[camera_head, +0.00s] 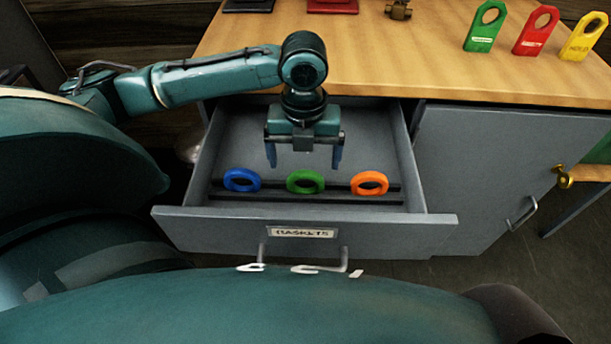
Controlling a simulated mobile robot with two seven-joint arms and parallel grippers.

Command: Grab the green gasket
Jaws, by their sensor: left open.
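The green gasket (305,190) is a ring in the open grey drawer (225,227), in the middle of a row. A blue gasket (231,186) is to its left and an orange gasket (370,193) to its right. All three rest at a dark slotted rack in the drawer. My left gripper (304,160) points down over the drawer, its two fingers spread wide apart. It is empty and appears above and slightly behind the green gasket, not touching it. My right gripper is not in view.
The drawer front carries a "GASKETS" label (302,232) and a handle. A wooden tabletop (400,60) is behind, with green (481,42), red (527,47) and yellow (574,50) tags at right. A closed cabinet door (480,170) is right of the drawer.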

